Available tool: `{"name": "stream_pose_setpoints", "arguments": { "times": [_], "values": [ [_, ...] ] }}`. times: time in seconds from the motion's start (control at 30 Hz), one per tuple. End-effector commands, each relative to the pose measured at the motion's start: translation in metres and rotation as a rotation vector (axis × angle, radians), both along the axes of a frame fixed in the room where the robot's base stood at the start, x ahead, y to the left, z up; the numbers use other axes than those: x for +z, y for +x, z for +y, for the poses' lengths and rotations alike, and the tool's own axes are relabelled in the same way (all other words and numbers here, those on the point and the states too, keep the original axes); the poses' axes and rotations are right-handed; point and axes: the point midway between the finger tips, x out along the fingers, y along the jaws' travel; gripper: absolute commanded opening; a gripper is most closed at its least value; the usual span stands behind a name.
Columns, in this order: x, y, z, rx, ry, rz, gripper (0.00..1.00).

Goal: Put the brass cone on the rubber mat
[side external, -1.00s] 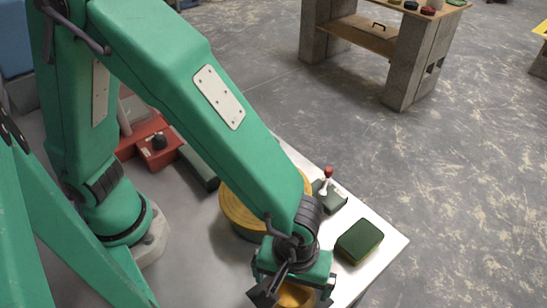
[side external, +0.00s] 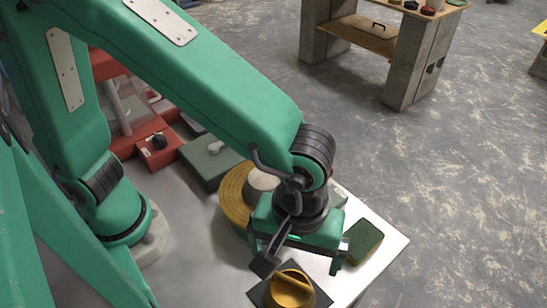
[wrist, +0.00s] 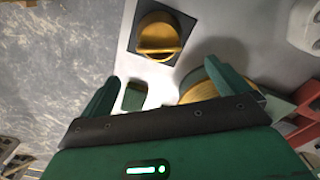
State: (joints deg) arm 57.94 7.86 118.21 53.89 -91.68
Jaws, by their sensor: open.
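The brass cone (side external: 290,290) is a round, brass-coloured piece with a bar across its top. It stands on a dark square mat (side external: 257,292) at the near edge of the side view. In the wrist view, the cone (wrist: 157,37) sits within the mat (wrist: 188,24), whose corners show around it. My gripper (side external: 302,262) is above and a little behind the cone, apart from it. Its two fingers are spread with nothing between them, and the wrist view shows my gripper (wrist: 162,75) open too.
Behind my gripper is a round yellow-topped block (side external: 235,195) with a pale knob. A dark green block (side external: 363,242) lies to the right, near the table edge. A grey-green box (side external: 210,160) and red box (side external: 155,142) stand further back. A separate bench (side external: 385,45) is beyond.

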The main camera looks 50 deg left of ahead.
Motion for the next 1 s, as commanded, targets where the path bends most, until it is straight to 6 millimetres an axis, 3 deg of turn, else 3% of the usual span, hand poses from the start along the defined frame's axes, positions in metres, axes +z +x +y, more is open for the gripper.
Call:
{"name": "stream_pose_setpoints", "arguments": {
  "times": [0.47,0.67,0.87,1.0],
  "values": [
    [0.0,0.0,0.0,0.0,0.0,0.0,1.0],
    [0.007,0.009,0.01,-0.014,-0.014,-0.009,1.0],
    [0.027,0.032,0.045,-0.07,-0.053,-0.049,1.0],
    [0.046,0.05,0.085,-0.134,-0.081,-0.101,1.0]
  ]
}}
